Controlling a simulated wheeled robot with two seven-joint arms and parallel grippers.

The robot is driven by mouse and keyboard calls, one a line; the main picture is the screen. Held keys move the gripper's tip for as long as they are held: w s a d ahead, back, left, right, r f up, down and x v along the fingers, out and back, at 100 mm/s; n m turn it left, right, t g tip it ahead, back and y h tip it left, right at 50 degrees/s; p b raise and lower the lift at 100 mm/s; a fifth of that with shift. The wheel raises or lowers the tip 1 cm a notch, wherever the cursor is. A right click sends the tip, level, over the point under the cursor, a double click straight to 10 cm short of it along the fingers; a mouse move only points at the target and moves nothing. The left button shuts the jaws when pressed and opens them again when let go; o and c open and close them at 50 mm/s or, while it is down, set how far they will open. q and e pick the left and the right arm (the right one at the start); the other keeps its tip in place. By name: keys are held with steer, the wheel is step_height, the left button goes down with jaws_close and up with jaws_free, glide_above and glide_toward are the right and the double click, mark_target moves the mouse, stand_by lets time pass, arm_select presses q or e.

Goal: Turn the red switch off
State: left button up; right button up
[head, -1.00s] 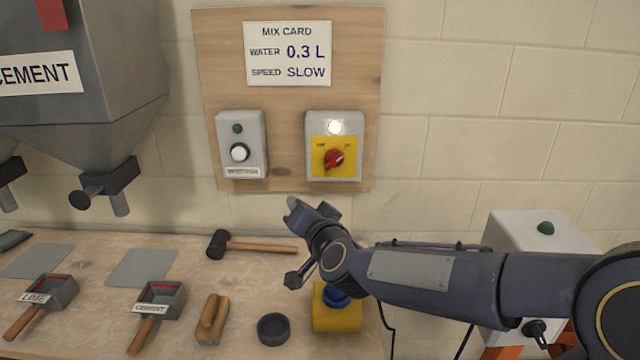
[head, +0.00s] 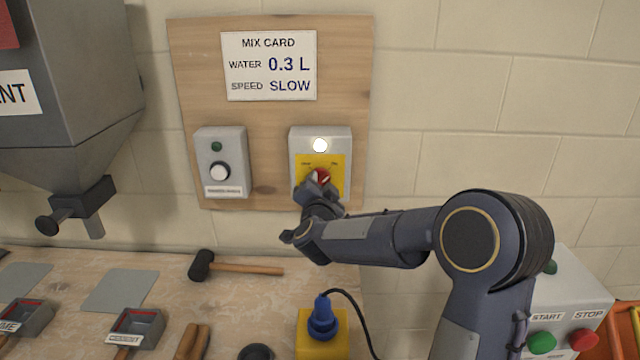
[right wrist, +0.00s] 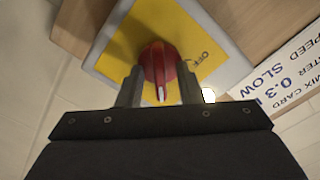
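The red switch (head: 322,177) is a round knob on a yellow plate (head: 335,162) on a grey box on the wooden board. In the right wrist view the red switch (right wrist: 157,65) has a white pointer mark turned away from the printed OFF label (right wrist: 200,59). The lamp (head: 320,145) above it is lit white. My right gripper (head: 318,188) is at the switch and partly hides it in the head view. In the right wrist view its fingers (right wrist: 160,90) are apart, one on each side of the knob, with gaps beside its ridge. My left gripper is out of view.
A grey box with a white button (head: 219,172) is left of the switch box. The mix card (head: 268,66) hangs above. A mallet (head: 235,267) and a yellow block with a blue plug (head: 322,318) are on the bench below. START/STOP buttons (head: 562,340) are lower right.

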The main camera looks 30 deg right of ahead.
steer(key=shift+c, duration=0.4)
jaws_close()
steer(key=shift+n, duration=0.4)
steer(key=shift+a+n+p, duration=0.1)
steer(key=shift+n+p, duration=4.35)
steer(key=shift+n, duration=4.15)
steer(key=shift+f, duration=0.1)
